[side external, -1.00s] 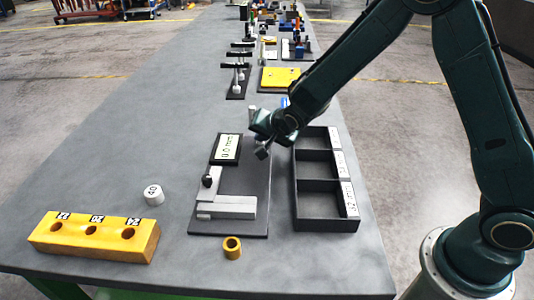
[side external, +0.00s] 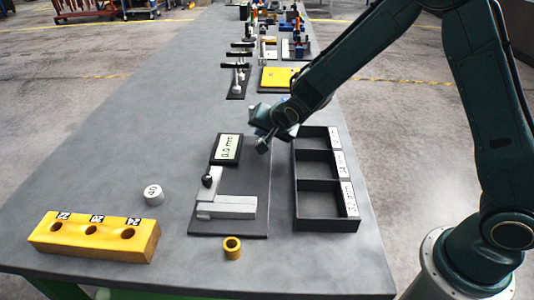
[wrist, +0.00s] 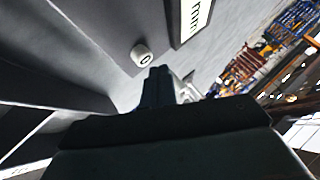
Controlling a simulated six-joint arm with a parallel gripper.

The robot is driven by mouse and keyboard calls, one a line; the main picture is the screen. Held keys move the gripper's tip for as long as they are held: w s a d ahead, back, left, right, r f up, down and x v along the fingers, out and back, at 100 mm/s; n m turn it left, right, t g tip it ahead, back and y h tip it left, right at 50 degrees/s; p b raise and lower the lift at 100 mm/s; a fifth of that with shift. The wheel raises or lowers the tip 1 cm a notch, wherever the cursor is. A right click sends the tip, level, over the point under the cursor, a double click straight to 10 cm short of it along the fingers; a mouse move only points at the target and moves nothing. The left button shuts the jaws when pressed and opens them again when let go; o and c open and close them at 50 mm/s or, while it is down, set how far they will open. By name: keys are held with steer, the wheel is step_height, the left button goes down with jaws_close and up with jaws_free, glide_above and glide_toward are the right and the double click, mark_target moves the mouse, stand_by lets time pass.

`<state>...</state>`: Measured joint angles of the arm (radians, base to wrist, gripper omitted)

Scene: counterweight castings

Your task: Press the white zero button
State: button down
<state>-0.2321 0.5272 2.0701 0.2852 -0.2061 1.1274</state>
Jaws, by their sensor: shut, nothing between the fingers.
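The white zero button (wrist: 145,58), a short round cap marked 0, shows in the wrist view on the gauge's dark plate, near the display (wrist: 193,18). My gripper (wrist: 158,76) is shut and empty, with its fingertips just beside the button in that picture; I cannot tell whether they touch it. In the side view my gripper (side external: 263,146) hangs over the far right part of the gauge plate (side external: 256,180), and the button is not clearly visible there. The display (side external: 228,148) stands left of my gripper and seems to read 0.0 mm.
A dark three-compartment tray (side external: 327,225) with labels lies right of the plate. A grey L-shaped block (side external: 228,207) sits on the plate. A white cylinder (side external: 154,194), a yellow ring (side external: 232,247) and a yellow block with holes (side external: 95,238) are nearer. The table's left side is clear.

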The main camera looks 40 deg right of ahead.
steer(key=shift+r, duration=0.15)
step_height(320, 180, up, 5)
steer(key=shift+f, duration=0.1)
stand_by(0.8)
stand_by(0.6)
steer(key=s+d+r+n+g, duration=0.1)
steer(key=s+d+r+n, duration=0.1)
steer(key=s+r, duration=0.45)
steer(key=s+d+r+n+g, duration=0.1)
steer(key=s+d+r+n, duration=0.2)
steer(key=s, duration=0.6)
steer(key=s+r+n, duration=0.1)
steer(key=s+n, duration=0.2)
steer(key=s, duration=0.7)
steer(key=s+r+n+g+y, duration=0.1)
steer(key=s+n, duration=0.1)
steer(key=s, duration=0.7)
steer(key=shift+s+r+n, duration=0.3)
steer(key=shift+s+n, duration=0.1)
